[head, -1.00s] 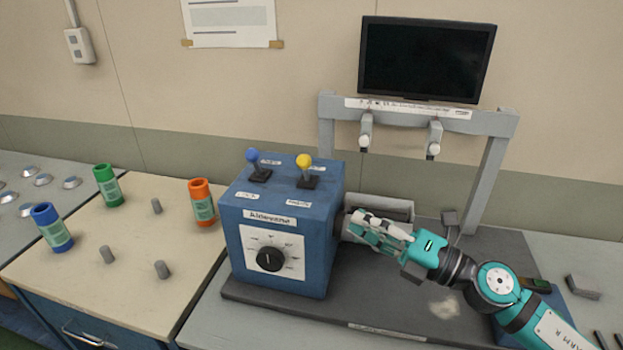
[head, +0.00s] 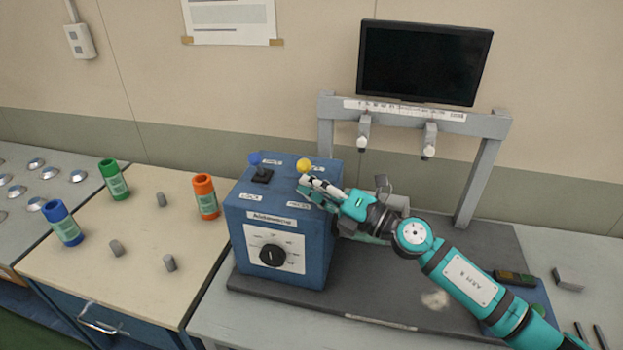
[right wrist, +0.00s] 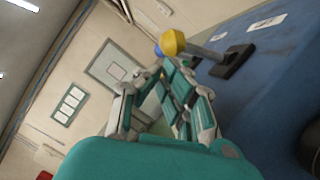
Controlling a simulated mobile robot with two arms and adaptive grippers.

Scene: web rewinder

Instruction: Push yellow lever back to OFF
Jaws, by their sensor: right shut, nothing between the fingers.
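The yellow lever (head: 304,166) stands on top of the blue control box (head: 280,242). In the head view only its ball knob shows clearly; my right gripper covers its stem and base. My right gripper (head: 303,186) is shut and empty, with its fingertips just in front of the lever. In the right wrist view the yellow knob (right wrist: 173,42) sits on a grey stem rising from a black base, beside the fingertips (right wrist: 160,68). I cannot tell whether the fingers touch it. My left gripper is not in view.
A blue lever (head: 255,159) stands left of the yellow one on the box. A black dial (head: 272,255) is on the box front. A grey frame (head: 483,180) stands behind my right arm. Orange (head: 206,197), green (head: 113,179) and blue (head: 63,223) spools stand on the left table.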

